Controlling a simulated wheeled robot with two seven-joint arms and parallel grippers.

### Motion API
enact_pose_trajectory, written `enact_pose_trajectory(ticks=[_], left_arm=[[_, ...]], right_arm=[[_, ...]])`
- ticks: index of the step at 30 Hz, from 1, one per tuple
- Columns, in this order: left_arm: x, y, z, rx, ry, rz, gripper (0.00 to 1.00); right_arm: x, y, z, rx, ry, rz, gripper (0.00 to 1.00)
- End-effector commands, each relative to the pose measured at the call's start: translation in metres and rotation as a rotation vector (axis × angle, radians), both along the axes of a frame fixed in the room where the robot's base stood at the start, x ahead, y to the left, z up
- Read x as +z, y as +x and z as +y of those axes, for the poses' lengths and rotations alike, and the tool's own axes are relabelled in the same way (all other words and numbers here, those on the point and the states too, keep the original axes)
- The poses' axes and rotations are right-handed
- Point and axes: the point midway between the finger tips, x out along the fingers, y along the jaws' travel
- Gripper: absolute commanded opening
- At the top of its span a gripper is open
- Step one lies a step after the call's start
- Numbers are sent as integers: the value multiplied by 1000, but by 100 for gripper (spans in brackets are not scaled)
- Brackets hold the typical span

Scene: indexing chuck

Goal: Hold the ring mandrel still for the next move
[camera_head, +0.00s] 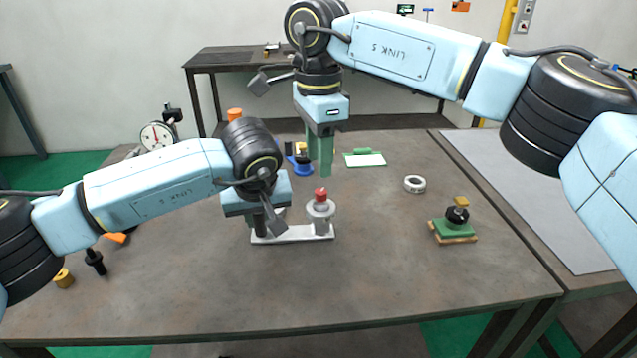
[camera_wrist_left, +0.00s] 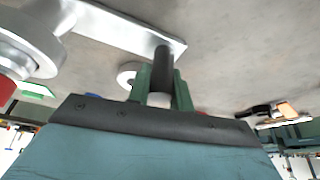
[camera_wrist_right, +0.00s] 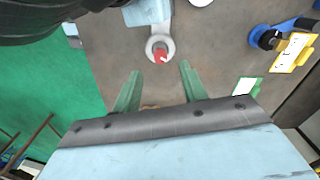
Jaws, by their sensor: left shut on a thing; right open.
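The ring mandrel (camera_head: 320,218) appears as a grey stepped cylinder with a wide collar and red top, standing upright on a pale flat bar (camera_head: 292,234). My left gripper (camera_wrist_left: 163,82) is shut on a dark upright post (camera_wrist_left: 163,65) at the other end of that bar; in the head view my wrist mostly hides this grip. My right gripper (camera_head: 320,170) is open and empty, pointing down above the table. In the right wrist view the red top (camera_wrist_right: 160,56) shows just beyond and between the open fingertips (camera_wrist_right: 160,70), apart from them.
A loose pale ring (camera_head: 414,184) lies to the right. A green-and-white card (camera_head: 365,158) and a blue-based piece (camera_head: 301,164) lie behind. A dial gauge (camera_head: 158,136) stands at back left. The front table is clear.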

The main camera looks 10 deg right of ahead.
Motion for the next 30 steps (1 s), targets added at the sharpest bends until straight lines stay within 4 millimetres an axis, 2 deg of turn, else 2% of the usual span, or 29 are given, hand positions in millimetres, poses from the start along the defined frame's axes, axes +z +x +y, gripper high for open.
enact_pose_trajectory(ticks=[3, 9, 14, 22, 30], left_arm=[[-4, -1, 0, 0, 3, 7, 0], [-4, -1, 0, -1, 3, 6, 0], [-4, -1, 0, -1, 2, 5, 0], [-3, -1, -1, -2, 1, 5, 0], [-3, -1, -1, -3, 0, 4, 0]], right_arm=[[-25, 0, 0, 0, 1, 2, 43], [-53, 0, 0, -2, 2, 0, 43], [-62, 0, 0, -2, 3, 0, 43], [-64, 0, 0, -2, 3, 0, 43], [-63, 0, 0, -2, 3, -1, 8]])
